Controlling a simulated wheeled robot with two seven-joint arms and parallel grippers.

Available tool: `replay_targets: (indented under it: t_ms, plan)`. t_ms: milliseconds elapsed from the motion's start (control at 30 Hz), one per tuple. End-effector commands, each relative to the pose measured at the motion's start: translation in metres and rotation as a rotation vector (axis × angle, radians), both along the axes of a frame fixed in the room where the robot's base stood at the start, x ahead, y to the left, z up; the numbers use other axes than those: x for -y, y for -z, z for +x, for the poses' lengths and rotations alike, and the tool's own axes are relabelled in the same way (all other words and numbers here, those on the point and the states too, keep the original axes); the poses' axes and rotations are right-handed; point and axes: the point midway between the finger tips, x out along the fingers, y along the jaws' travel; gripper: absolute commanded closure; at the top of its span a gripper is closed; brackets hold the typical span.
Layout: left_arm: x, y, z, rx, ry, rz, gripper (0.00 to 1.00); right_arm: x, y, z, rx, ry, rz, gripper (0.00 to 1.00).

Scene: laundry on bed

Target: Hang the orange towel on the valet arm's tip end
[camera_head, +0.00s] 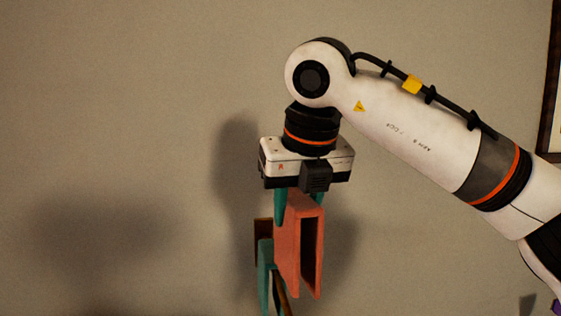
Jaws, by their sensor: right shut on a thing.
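The orange towel (287,245) hangs folded over, with two panels and a dark gap between them. My right gripper (299,205) points down from above and is shut on the towel's top. A dark brown bar, apparently the valet arm (283,293), shows at the bottom edge, just below and left of the towel. Most of this bar is hidden or out of frame. I cannot tell whether the towel touches it. My left gripper is not in view.
A narrow teal item (264,262) stands or hangs by the bar, close to the towel's left side. A brown piece (262,227) shows behind it. A plain wall (110,120) fills the background. A dark frame (551,90) is at the right edge.

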Motion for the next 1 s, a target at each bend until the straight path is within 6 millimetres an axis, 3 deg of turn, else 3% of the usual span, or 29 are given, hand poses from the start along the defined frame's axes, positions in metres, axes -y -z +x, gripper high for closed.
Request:
replay_targets:
  t_ms: [33,233,700,1000]
  plan:
    - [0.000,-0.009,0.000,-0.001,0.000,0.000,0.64,-0.010,-0.012,-0.001,0.002,0.030,-0.001,0.97]
    - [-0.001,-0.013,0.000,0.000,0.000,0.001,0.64,-0.024,-0.020,-0.002,-0.002,0.096,0.001,0.97]
    - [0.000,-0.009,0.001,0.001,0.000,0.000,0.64,-0.024,-0.018,-0.002,-0.001,0.098,0.001,0.97]
    - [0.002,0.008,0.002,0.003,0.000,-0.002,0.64,-0.024,0.001,-0.002,-0.002,0.097,0.001,0.97]
